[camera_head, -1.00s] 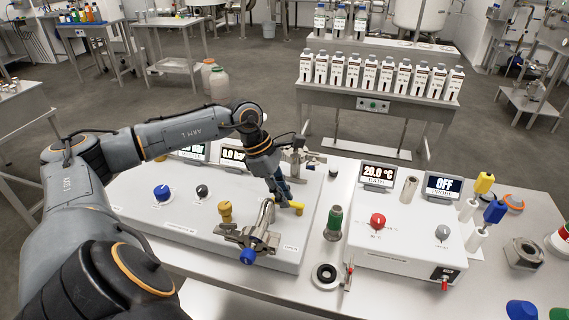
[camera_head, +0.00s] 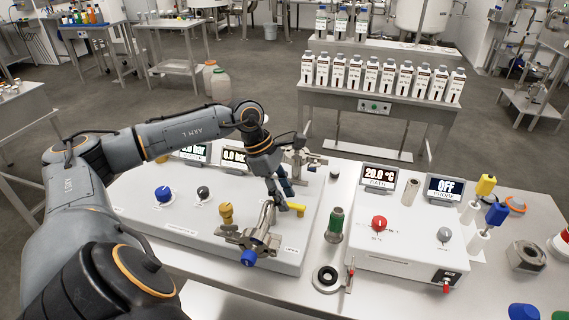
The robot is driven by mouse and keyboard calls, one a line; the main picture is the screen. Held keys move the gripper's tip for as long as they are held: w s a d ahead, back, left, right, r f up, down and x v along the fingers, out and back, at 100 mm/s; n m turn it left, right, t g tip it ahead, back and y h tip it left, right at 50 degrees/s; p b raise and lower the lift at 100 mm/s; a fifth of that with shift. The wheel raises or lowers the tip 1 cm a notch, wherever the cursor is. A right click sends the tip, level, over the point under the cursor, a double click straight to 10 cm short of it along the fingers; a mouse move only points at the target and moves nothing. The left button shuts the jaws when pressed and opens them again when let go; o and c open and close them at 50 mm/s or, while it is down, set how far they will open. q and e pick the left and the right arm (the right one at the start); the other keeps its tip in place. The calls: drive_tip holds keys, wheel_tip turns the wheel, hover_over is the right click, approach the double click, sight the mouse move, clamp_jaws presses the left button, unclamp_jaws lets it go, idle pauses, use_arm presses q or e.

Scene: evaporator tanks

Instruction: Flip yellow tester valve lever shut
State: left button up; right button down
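The white tester box (camera_head: 155,215) stands on the bench with a metal valve fitting (camera_head: 262,228) on its right part. A yellow lever end (camera_head: 297,207) sticks out to the right of this fitting, and a yellow knob (camera_head: 226,211) stands to its left. My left gripper (camera_head: 281,204) points down at the fitting, right beside the yellow lever end. Whether it touches the lever cannot be told. Its fingers are small and partly hidden by the fitting, so their opening is unclear. My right gripper is not in view.
A blue knob (camera_head: 248,258) sits on the fitting's front. A second metal fitting (camera_head: 301,160) stands behind the gripper. A green-and-black plug (camera_head: 335,224) and the white bath unit (camera_head: 405,250) are to the right. A round black-and-white part (camera_head: 327,278) lies in front.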

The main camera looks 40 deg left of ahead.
use_arm(q)
drive_tip(key=v, duration=0.7)
drive_tip(key=shift+a+r, duration=0.15)
drive_tip(key=shift+r, duration=0.1)
